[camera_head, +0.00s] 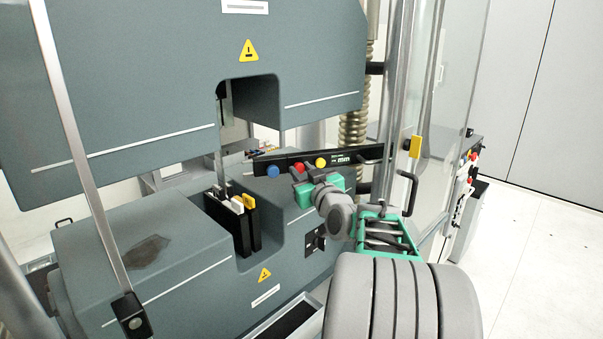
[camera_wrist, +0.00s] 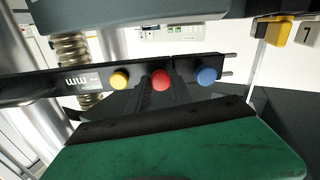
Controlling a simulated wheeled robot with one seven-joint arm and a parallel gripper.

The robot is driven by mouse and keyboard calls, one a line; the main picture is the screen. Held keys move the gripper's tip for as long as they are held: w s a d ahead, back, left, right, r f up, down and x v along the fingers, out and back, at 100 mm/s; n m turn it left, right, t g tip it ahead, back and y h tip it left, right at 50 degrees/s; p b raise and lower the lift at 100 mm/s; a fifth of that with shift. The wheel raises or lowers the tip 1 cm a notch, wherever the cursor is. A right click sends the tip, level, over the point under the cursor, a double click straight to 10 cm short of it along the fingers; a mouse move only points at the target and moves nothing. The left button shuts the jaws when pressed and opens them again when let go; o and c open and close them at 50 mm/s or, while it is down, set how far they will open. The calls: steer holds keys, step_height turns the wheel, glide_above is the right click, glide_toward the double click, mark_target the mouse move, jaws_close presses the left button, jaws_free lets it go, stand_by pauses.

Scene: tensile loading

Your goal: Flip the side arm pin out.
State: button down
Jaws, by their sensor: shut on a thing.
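The side arm is a black bar (camera_head: 340,156) with a blue knob (camera_head: 273,171), a red knob (camera_head: 299,167) and a yellow knob (camera_head: 321,162). It reaches from the column at right across the gap in the machine. My gripper (camera_head: 298,178) is at the bar's middle, with its fingers closed at the red knob. In the wrist view the dark fingers (camera_wrist: 160,92) meet the red knob (camera_wrist: 160,80), between the yellow knob (camera_wrist: 119,79) and the blue knob (camera_wrist: 206,75). Two thin prongs (camera_wrist: 229,63) stick out of the bar's free end. Which part is the pin is not clear.
The grey machine's upper block (camera_head: 180,90) hangs over its lower block (camera_head: 150,260). A black holder (camera_head: 236,228) with white and yellow-topped pieces stands in the lower recess. A clear door (camera_head: 455,110) with a black handle is at right. Free floor (camera_head: 540,250) lies right.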

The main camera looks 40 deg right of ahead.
steer(key=shift+s+a+f+b, duration=0.1)
steer(key=shift+s+f+b, duration=0.15)
steer(key=shift+b, duration=0.35)
steer(key=shift+s+a+r+b, duration=0.1)
steer(key=shift+s+a+b, duration=0.05)
steer(key=shift+s+b, duration=0.4)
steer(key=shift+w+r, duration=0.1)
steer(key=shift+w, duration=0.05)
steer(key=c, duration=1.6)
jaws_free()
steer(key=shift+o, duration=1.4)
steer(key=shift+s, duration=0.2)
steer(key=shift+o, duration=1)
steer(key=shift+w, duration=0.1)
